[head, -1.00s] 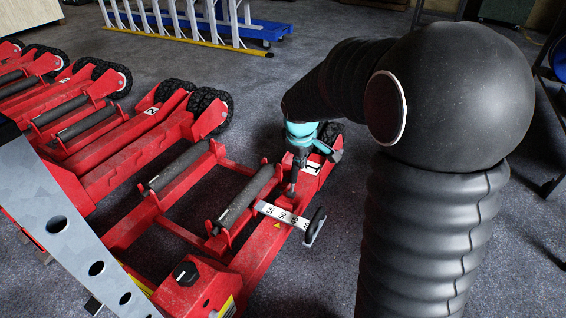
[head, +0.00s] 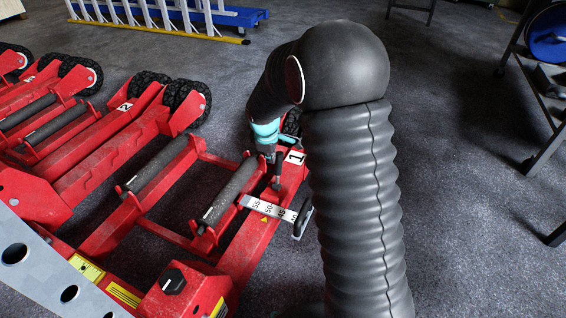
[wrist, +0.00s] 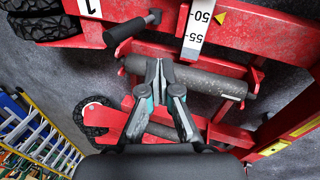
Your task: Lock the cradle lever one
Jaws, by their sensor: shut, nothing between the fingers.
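A white plate marked 1 (head: 295,157) is on the same unit.
A dark roller (head: 228,193) lies left of the beam, with a second one (head: 160,165) beyond it. More red units stand at the left. A black knob (head: 173,281) is in front. A ladder (head: 160,28) lies behind. The floor at the right is clear up to a rack (head: 540,95).

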